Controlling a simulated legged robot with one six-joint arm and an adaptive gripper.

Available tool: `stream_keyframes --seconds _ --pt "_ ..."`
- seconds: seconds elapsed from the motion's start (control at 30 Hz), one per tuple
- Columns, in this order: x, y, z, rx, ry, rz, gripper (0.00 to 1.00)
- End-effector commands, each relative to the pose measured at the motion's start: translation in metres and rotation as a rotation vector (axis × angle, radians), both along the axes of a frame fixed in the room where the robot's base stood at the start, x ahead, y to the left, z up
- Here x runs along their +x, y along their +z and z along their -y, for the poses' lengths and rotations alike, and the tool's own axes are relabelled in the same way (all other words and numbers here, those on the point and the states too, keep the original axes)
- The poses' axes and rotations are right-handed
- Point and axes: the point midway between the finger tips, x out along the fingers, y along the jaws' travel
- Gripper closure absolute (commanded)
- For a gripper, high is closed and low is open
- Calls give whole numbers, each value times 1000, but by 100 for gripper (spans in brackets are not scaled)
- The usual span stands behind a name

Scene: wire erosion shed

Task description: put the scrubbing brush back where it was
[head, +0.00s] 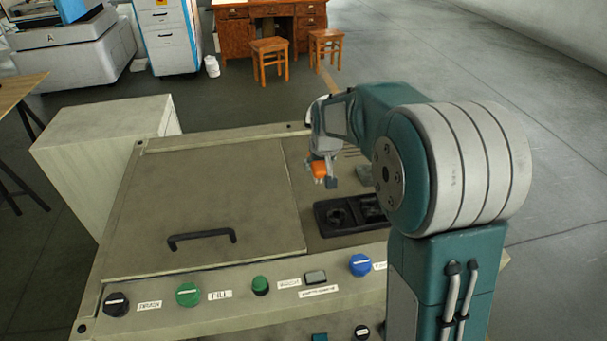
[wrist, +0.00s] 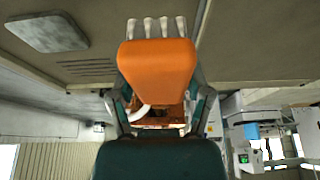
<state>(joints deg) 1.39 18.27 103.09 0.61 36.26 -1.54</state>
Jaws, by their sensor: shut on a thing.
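The scrubbing brush (head: 319,168) has an orange body, and its pale bristle tufts show in the wrist view (wrist: 157,62). My gripper (head: 325,172) is shut on the brush, with one finger on each side of it. In the head view the brush appears held above the right part of the machine top. A black tray (head: 322,222) with dark recesses lies in front of it on that top, partly hidden by my arm. I cannot tell the exact height of the brush.
A grey pad (wrist: 47,32) and vent slots (wrist: 86,67) are on the machine top near the brush. A flat lid (head: 215,200) with a black handle (head: 201,239) covers the left. Knobs and buttons (head: 188,294) line the front panel. A pale cabinet (head: 95,150) stands left.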

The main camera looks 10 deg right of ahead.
Motion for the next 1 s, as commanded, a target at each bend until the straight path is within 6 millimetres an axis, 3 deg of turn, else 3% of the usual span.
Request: stream_keyframes --seconds 0.33,0.5,0.83,1.0 --pt "67 -32 -12 -7 3 -1 80" --pt "90 -62 -11 -5 2 -1 80" --pt "112 -88 -12 -4 3 0 80" --pt "112 -113 -13 -5 2 -2 80"
